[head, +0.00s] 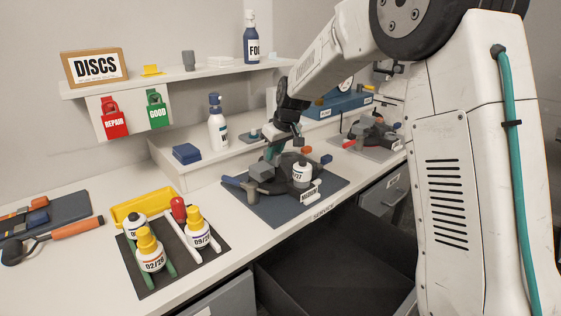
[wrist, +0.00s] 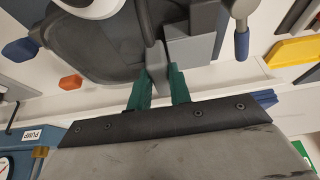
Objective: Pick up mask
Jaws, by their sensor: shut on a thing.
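The mask (head: 283,163) is a dark grey piece with a light grey block and a white canister (head: 302,173) on it, over a dark mat (head: 276,211) at the bench's front edge. My gripper (head: 272,153) reaches down to its back left side. In the wrist view, my gripper's green fingers (wrist: 159,78) are shut on a grey upright part of the mask, whose dark curved body (wrist: 95,55) fills the upper left. I cannot tell whether the mask is clear of the mat. The fingertips are partly hidden in the head view.
A black tray (head: 205,262) with yellow-capped bottles stands front left. A white spray bottle (head: 218,123) and a blue block (head: 187,153) stand behind. Another mat (head: 365,148) with items lies right. An open dark drawer (head: 335,262) is below the bench edge.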

